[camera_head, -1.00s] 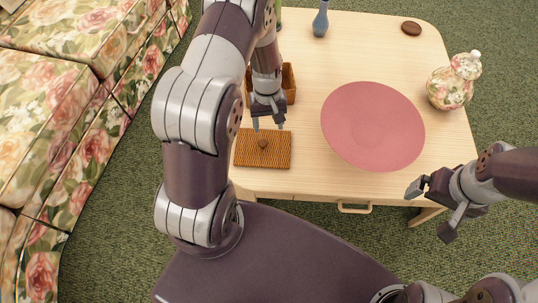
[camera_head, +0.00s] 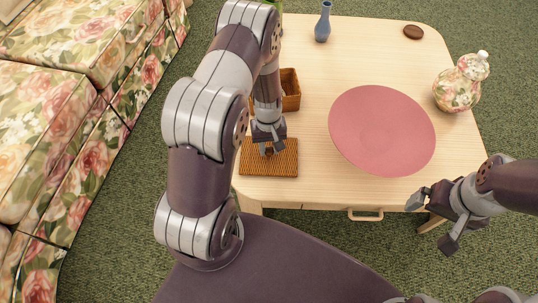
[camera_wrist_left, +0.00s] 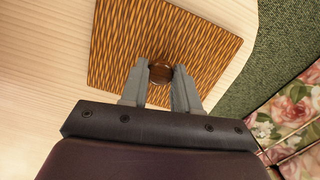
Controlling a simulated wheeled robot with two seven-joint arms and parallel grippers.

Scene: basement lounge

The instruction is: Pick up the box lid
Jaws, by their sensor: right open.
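The box lid (camera_head: 255,168) is a flat, woven orange-brown square with a round brown knob. It lies flat on the near left part of the pale wooden table. My left gripper (camera_head: 273,154) is down at the lid. In the left wrist view its two fingers (camera_wrist_left: 160,82) stand on either side of the knob (camera_wrist_left: 160,72), against it with no clear gap. The woven lid surface (camera_wrist_left: 120,60) spreads around them. The open woven box (camera_head: 291,91) stands just behind the lid, partly hidden by my left arm. My right gripper (camera_head: 435,221) is open and empty beyond the table's near right edge.
A large pink plate (camera_head: 382,130) lies to the right of the lid. A floral jar (camera_head: 461,83), a blue vase (camera_head: 323,22) and a dark oval object (camera_head: 413,32) stand farther back on the table (camera_head: 310,190). A floral sofa (camera_head: 90,130) is at the left.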

